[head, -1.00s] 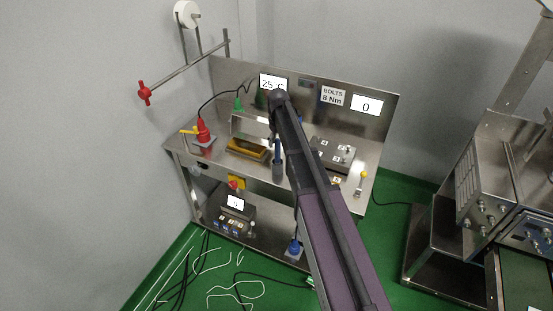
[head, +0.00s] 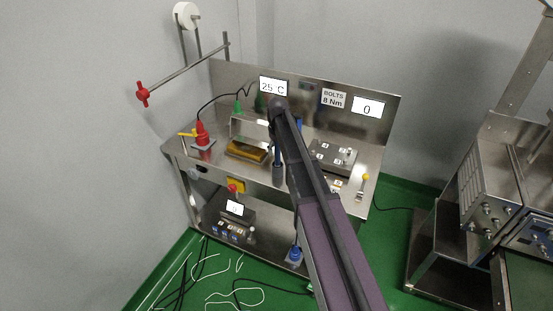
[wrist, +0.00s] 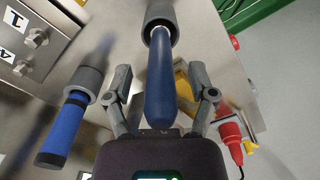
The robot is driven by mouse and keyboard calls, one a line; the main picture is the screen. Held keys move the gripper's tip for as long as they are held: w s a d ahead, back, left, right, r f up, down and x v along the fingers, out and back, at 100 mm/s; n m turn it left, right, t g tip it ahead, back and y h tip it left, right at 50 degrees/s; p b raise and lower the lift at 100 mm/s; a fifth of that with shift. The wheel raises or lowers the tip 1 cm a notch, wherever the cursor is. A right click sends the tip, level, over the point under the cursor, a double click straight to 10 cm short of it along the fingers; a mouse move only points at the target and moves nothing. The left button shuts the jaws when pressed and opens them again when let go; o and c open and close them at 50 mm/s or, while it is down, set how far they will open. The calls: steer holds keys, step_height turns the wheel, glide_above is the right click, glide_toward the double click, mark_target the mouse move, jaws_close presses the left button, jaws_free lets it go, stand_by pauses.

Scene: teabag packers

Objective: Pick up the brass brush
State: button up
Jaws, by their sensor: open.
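A tool with a smooth dark blue handle (wrist: 159,85) sits in a grey cylindrical holder (wrist: 160,14) in the wrist view. Its working end is hidden in the holder, so I cannot see brass bristles. My gripper (wrist: 160,72) is open, with one finger on each side of this handle; I cannot tell if they touch it. A second blue handle (wrist: 63,130), with a black band, is in another grey holder (wrist: 86,83) to the left. In the head view, a blue handle (head: 277,152) stands at the bench front, and my arm covers much of this area.
The steel bench (head: 366,190) carries a numbered bolt block (head: 334,153) at right. A brass-coloured block (head: 245,150) sits under a steel frame at left, beside a red plug-like part (head: 200,135). A lower shelf holds a control box (head: 233,222). Cables lie on the floor.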

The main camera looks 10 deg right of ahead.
jaws_close()
steer(key=shift+r, duration=0.1)
stand_by(0.3)
step_height(320, 180, up, 10)
steer(key=p, duration=1)
steer(key=shift+a, duration=0.1)
stand_by(0.8)
